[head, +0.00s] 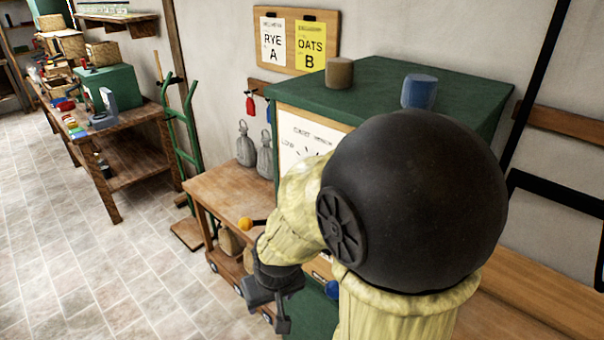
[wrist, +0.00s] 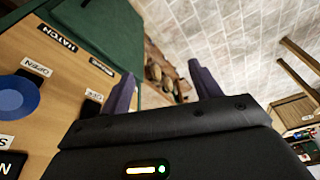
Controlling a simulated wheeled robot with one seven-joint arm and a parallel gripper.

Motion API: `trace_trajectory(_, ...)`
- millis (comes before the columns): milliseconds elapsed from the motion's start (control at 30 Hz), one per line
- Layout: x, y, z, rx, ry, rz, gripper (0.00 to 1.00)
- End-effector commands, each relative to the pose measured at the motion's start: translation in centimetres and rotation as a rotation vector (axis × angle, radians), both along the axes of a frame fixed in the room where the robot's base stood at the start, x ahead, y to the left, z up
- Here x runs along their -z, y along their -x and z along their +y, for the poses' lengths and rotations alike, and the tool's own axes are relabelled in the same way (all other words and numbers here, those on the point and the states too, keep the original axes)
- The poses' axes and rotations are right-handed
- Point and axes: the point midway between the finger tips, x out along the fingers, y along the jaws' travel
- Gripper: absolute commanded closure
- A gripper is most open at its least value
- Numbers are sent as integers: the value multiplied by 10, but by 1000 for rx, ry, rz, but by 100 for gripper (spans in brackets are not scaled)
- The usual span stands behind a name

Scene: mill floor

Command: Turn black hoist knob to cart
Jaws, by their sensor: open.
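I cannot make out the black hoist knob in either view; my arm covers much of the green cabinet's (head: 430,75) front panel in the head view. My gripper (head: 275,308) is low in front of the cabinet, pointing down. In the wrist view my gripper (wrist: 163,85) has its two fingers apart with nothing between them. Left of the fingers is the wooden panel (wrist: 60,55), with a blue round knob (wrist: 15,97) and labels reading HATCH and OPEN. A blue knob also shows in the head view (head: 333,289).
A wooden bench (head: 225,190) with grey weights (head: 246,146) stands left of the cabinet. An orange ball-ended lever (head: 245,223) sticks out near my gripper. A green hand truck (head: 183,125) leans at the wall. The tiled floor (head: 70,240) at left is clear.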

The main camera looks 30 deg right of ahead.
Motion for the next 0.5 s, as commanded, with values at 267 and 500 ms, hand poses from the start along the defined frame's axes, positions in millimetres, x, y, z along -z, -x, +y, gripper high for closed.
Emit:
trace_trajectory(267, -22, -90, 30, 172, -68, -253, 37)
trace_trajectory(500, -44, -157, 22, 406, 60, -517, 37)
